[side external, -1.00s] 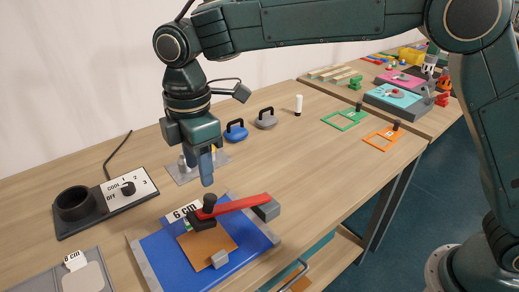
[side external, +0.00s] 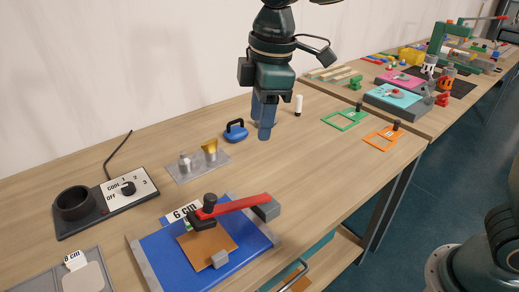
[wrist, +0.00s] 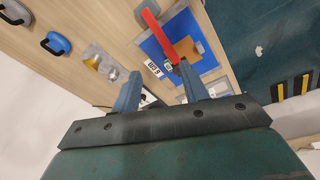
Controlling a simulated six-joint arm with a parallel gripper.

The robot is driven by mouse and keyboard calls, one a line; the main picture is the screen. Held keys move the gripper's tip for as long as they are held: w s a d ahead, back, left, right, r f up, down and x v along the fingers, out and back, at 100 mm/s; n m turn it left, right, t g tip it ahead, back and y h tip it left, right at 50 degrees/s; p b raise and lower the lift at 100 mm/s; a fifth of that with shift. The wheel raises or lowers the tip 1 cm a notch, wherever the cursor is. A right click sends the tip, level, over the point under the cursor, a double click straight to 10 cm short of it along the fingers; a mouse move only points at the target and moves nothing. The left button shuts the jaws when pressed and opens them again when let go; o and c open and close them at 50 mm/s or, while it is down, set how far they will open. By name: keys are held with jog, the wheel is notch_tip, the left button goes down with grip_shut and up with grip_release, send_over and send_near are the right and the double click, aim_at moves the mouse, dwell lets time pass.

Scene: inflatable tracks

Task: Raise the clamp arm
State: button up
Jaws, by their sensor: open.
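The red clamp arm (side external: 240,204) lies low and nearly flat across the blue board (side external: 165,257), from a grey block (side external: 266,208) at its right end to a black knob (side external: 210,200) at its left. An orange-brown sheet (side external: 205,247) lies on the board below it. In the wrist view the red clamp arm (wrist: 159,36) shows beyond the fingers. My gripper (side external: 265,128) is open and empty, up and behind the board, well apart from the clamp arm. Its two fingers (wrist: 158,88) stand apart in the wrist view.
A metal plate with small weights (side external: 198,165), a dial box (side external: 128,187) and green (side external: 344,119) and orange frames (side external: 381,138) lie around. Bare wood lies right of the plate.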

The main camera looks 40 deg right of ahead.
jog(key=s+d+r+m+t, duration=0.25)
jog(key=s+d+m, duration=0.25)
jog(key=s+d, duration=0.45)
jog(key=s+d+f+m+t, duration=0.1)
jog(key=s+d+f+m, duration=0.2)
jog(key=s+d+m, duration=0.4)
jog(key=shift+s+d+f+h, duration=0.15)
jog(key=shift+s+d+h, duration=0.15)
jog(key=shift+s+d, duration=1.3)
jog(key=shift+s+a+t, duration=0.25)
jog(key=shift+s+a, duration=0.05)
jog(key=shift+s, duration=0.05)
jog(key=w+a+r+n+g+y, duration=0.25)
jog(key=w+a+n, duration=0.55)
jog(key=w+a, duration=0.45)
jog(key=w+a+f+n+g+y, duration=0.2)
jog(key=w+a+f+n, duration=0.3)
jog(key=w+a+n, duration=0.4)
jog(key=w+a+g, duration=0.1)
jog(key=w+a, duration=0.1)
jog(key=shift+a, duration=0.35)
